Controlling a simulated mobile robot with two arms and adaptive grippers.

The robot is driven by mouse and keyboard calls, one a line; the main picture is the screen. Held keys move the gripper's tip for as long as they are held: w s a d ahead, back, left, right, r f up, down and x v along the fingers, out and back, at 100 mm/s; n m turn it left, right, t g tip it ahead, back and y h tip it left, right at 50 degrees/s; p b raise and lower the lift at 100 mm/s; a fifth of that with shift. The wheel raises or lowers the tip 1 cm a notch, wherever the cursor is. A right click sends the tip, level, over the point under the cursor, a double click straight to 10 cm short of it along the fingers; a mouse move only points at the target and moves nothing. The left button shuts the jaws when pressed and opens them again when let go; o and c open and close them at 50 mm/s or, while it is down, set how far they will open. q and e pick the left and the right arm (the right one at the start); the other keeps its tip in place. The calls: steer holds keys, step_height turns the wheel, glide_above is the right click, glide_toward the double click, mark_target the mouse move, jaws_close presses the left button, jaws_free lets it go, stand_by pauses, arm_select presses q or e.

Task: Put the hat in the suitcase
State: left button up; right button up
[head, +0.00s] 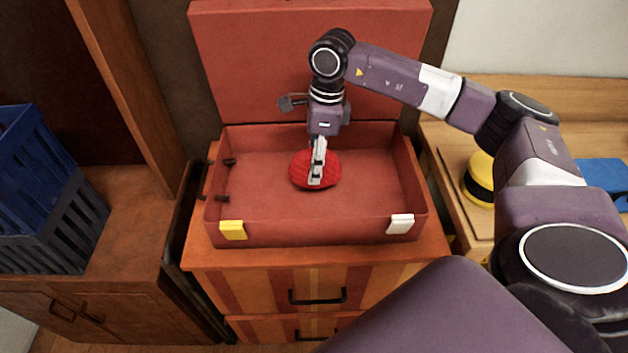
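The red suitcase (265,232) stands open on a wooden drawer unit, its lid (255,70) raised at the back. It has a yellow latch and a white latch on its front wall. A bright red, round knitted-looking hat (333,172) is inside the suitcase, near the middle of its floor. My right gripper (317,180) points down into the suitcase, with its fingers over the hat. The fingers overlap in this view, so I cannot tell whether they grip the hat or only touch it. My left gripper is not in view.
Blue and dark crates (45,190) sit on a wooden cabinet at the left. A yellow and black object (480,180) and a blue item (602,175) are on the wooden surface at the right. The suitcase floor around the hat is mostly clear.

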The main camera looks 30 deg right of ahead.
step_height(320, 180, down, 4)
steer(key=shift+f, duration=0.1)
step_height(320, 180, down, 3)
steer(key=shift+r+p, duration=0.2)
steer(key=shift+p, duration=0.3)
steer(key=shift+f, duration=0.35)
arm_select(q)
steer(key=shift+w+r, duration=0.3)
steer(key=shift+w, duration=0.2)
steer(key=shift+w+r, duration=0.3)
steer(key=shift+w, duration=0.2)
arm_select(e)
steer(key=shift+f, duration=0.15)
steer(key=o, duration=1.2)
